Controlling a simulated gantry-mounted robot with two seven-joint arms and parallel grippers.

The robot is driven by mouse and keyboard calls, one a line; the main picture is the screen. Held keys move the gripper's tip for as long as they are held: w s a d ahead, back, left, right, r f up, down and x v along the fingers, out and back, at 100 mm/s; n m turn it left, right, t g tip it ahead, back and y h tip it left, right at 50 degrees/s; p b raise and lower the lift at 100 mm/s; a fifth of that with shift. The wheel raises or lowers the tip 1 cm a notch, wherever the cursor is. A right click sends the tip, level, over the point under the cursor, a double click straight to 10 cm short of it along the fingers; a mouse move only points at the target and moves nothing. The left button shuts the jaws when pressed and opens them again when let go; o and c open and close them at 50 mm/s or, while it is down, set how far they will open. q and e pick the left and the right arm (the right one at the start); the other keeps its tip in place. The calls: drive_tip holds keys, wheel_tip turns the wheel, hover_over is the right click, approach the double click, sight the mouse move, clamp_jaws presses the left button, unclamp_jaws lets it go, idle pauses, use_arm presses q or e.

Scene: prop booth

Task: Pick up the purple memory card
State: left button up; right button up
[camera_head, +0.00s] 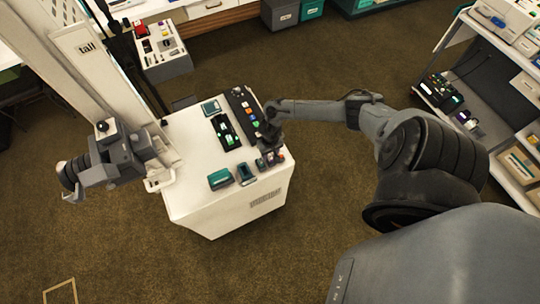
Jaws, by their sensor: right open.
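A white-topped stand (190,135) in the middle of the view holds several small items. A small purplish item (280,156), perhaps the purple memory card, sits in a little cluster at the stand's right edge; it is too small to make out clearly. My left gripper is not in view.
A black tray (226,132) and a dark panel with coloured buttons (243,103) lie left of my gripper. Teal items (220,179) sit along the front. A white post with a grey device (118,160) stands at left, shelves (505,110) at right.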

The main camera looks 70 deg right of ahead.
drive_tip(key=shift+f, duration=0.2)
drive_tip(key=shift+c, duration=0.3)
clamp_jaws()
drive_tip(key=shift+r, duration=0.15)
